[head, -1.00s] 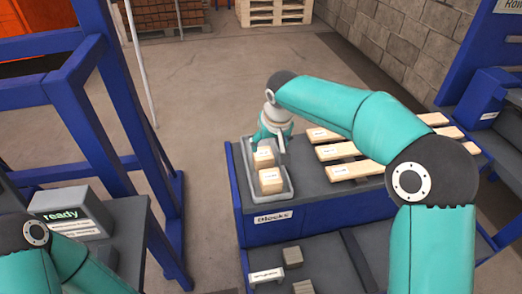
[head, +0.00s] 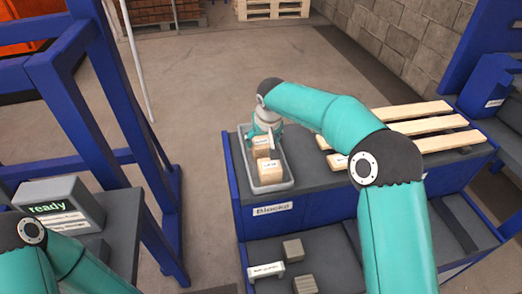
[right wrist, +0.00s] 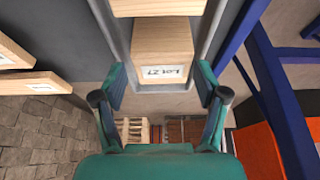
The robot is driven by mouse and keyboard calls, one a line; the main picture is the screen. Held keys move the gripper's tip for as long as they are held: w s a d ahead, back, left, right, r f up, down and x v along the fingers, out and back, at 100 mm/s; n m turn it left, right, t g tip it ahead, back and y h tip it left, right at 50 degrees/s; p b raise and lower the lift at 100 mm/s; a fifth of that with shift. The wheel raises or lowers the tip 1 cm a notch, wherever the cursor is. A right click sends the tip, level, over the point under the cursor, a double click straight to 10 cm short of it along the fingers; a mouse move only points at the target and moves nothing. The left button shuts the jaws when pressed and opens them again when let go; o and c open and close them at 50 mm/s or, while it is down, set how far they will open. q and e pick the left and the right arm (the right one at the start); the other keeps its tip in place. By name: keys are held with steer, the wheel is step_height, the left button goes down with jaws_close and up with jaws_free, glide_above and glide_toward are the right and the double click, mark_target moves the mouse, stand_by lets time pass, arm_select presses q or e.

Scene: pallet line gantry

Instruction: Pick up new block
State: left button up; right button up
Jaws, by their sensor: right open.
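Two pale wooden blocks sit in a grey tray (head: 272,188) on the bench marked "Blocks". The near block (head: 270,172) has a white label; the far block (head: 263,146) is partly hidden by my right gripper (head: 265,132). The right gripper is open and points down at the far end of the tray. In the right wrist view, a block (right wrist: 163,50) with a "LOT 27" label lies just ahead, between the lines of the two spread fingers (right wrist: 162,90); I cannot tell if they touch it. My left arm shows at the lower left, its gripper out of frame.
Several wooden planks (head: 410,126) lie on the bench right of the tray. Small grey blocks (head: 293,249) and a labelled piece (head: 266,270) lie on a lower shelf. A blue frame (head: 130,150) and a "ready" display (head: 60,205) stand at left.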

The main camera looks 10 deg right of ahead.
mark_target(262, 141)
steer(key=x, duration=0.5)
steer(key=shift+a+r+b, duration=0.1)
steer(key=shift+b, duration=0.3)
steer(key=c, duration=0.9)
steer(key=shift+c, duration=0.3)
steer(key=shift+r, duration=0.1)
